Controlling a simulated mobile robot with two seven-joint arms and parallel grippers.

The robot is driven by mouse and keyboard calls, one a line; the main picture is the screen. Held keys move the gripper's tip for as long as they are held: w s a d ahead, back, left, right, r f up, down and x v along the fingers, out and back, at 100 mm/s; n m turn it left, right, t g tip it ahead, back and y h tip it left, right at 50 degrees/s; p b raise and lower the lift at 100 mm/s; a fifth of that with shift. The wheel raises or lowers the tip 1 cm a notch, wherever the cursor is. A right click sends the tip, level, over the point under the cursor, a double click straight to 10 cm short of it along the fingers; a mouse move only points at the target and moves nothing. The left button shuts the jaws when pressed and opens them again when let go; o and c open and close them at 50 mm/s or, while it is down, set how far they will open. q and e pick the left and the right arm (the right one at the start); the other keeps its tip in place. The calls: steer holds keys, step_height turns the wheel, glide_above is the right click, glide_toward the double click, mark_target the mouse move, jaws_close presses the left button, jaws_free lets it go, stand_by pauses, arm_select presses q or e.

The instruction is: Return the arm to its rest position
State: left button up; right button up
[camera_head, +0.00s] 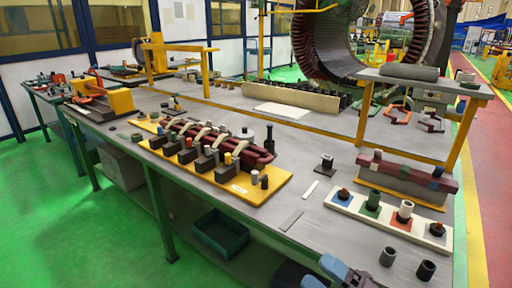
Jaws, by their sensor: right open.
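Part of my right gripper (326,272) shows at the bottom edge of the head view, right of centre. It is open, with no object visible between its fingers. It is in front of the near edge of the grey workbench (285,205), apart from the parts on it. Most of the right arm is cut off by the frame. My left gripper is not in view.
A yellow board (265,192) carries dark blocks and a dark red coil. A white tray (345,205) with coloured pads and small parts stands at the right. A green bin (220,235) sits on the lower shelf. A large stator ring (305,40) stands behind.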

steer(key=s+d+f+m+t+h, duration=0.35)
steer(key=d+f+m+h, duration=0.9)
steer(key=m, duration=0.55)
steer(key=s+d+f+m+g+h, duration=0.2)
steer(key=s+f+m+g+h, duration=0.2)
steer(key=s+f+m, duration=0.3)
steer(key=s+f+g, duration=0.1)
steer(key=s+f, duration=0.2)
steer(key=f, duration=0.2)
steer(key=shift+s+d+f+g+h, duration=0.15)
steer(key=shift+s+d+g+h, duration=0.2)
